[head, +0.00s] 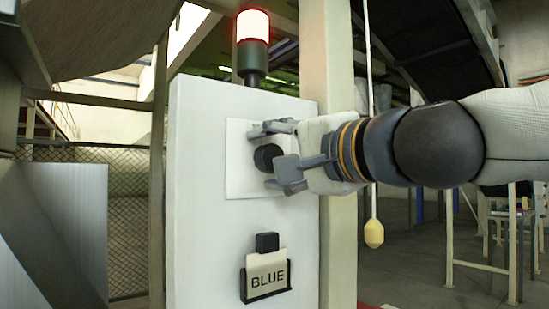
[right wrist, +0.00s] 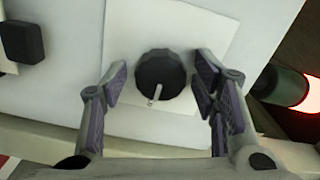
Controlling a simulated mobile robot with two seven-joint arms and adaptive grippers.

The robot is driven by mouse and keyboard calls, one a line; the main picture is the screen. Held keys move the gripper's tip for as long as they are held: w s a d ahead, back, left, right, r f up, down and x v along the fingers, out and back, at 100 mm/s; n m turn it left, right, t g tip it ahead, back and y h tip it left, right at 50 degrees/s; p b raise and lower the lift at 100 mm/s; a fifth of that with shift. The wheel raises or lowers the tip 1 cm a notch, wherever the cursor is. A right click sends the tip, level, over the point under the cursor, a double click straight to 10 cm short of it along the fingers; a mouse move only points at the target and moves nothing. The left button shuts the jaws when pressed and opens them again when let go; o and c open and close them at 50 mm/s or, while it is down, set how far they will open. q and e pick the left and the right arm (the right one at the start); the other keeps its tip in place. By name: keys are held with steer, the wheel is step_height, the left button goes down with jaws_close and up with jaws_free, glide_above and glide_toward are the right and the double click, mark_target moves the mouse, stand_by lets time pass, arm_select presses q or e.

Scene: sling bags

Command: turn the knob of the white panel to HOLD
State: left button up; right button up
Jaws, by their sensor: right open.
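The white panel (head: 205,240) stands upright in front of me. Its black round knob (head: 267,157) sits on a pale square plate (head: 240,184); in the right wrist view the knob (right wrist: 160,75) shows a light pointer mark at its lower edge. No HOLD lettering is readable in either view. My right gripper (head: 277,157) is open at the knob, one finger above it and one below in the head view. In the right wrist view the fingers (right wrist: 160,85) are on either side of the knob, with gaps between. My left gripper is not in view.
A lit red-and-white beacon (head: 252,40) stands on top of the panel. Below the knob are a black block (head: 267,242) and a card reading BLUE (head: 267,277) in a holder. A yellow pull handle (head: 374,232) hangs on a cord right of the panel, below my right arm.

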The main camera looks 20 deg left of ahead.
steer(key=shift+d, duration=0.1)
steer(key=v, duration=1.2)
